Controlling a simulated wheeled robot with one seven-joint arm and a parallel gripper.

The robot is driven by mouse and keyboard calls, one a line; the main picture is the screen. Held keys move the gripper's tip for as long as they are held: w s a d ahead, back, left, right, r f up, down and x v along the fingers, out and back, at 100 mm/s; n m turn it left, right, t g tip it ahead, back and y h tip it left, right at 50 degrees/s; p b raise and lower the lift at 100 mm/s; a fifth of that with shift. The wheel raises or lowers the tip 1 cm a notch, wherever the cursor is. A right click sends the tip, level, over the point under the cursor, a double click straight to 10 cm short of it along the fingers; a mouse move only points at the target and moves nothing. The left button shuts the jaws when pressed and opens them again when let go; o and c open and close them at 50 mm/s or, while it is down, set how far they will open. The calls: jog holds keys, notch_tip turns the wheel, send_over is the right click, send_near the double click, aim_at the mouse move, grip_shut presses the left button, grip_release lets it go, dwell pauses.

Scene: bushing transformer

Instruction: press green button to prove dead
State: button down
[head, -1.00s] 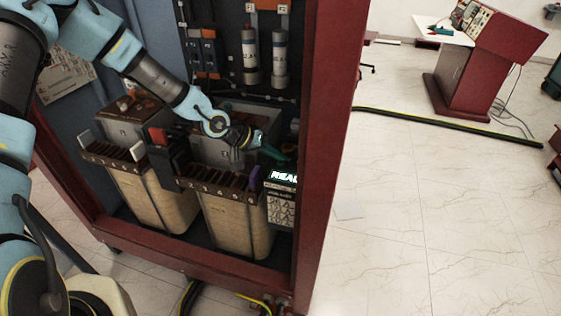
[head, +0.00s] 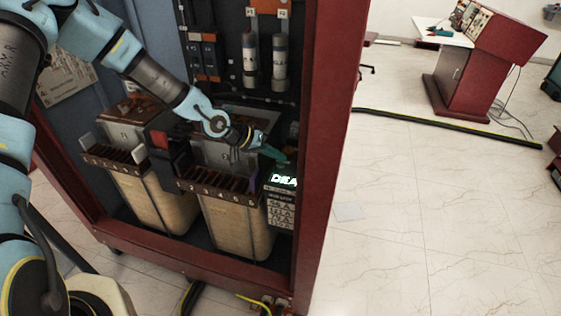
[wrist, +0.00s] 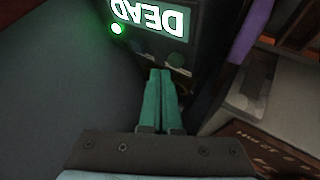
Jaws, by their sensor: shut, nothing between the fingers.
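The tester is a dark box in the cabinet at lower right, with a lit display (head: 284,180) showing the start of the word DEAD. In the wrist view the display (wrist: 150,17) reads DEAD upside down, beside a glowing green lamp (wrist: 116,28). A dim greenish round button (wrist: 176,60) sits on the panel just beyond my fingertips. My gripper (wrist: 161,72) has its green fingers together and empty, pointing at the panel by that button. I cannot tell whether the tips touch it. In the head view my gripper (head: 278,156) is just above the display.
Two bushing transformers with numbered terminal strips (head: 222,192) stand left of the tester. A purple piece (wrist: 250,30) is close to the right of the panel. The red cabinet frame (head: 318,150) stands close on the right. Open tiled floor lies beyond it.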

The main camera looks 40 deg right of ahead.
jog(key=shift+r, duration=0.1)
notch_tip(320, 180, up, 5)
jog(key=p, duration=0.4)
dwell(0.4)
dwell(0.5)
